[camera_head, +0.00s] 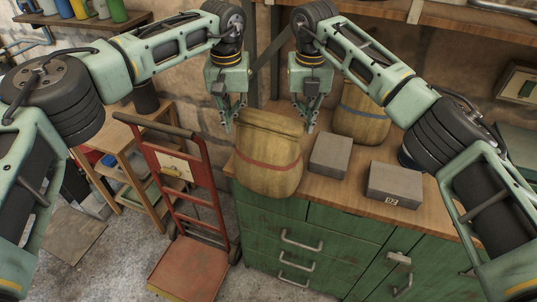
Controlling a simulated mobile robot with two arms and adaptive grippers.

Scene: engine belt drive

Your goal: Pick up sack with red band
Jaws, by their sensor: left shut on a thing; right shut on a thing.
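The tan sack with the red band (268,165) stands at the left front of the wooden bench top, about upright. My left gripper (229,122) is at its upper left side and is shut on it. My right gripper (309,122) is at its upper right side and is shut on it. Whether the sack's bottom touches the bench top is hard to tell. Its back side is hidden.
A second sack with a blue band (360,112) stands behind to the right. Two grey blocks, one plain (330,155) and one marked 92 (394,184), lie on the bench top (335,190). A red hand truck (185,200) stands left of the green cabinet (340,235).

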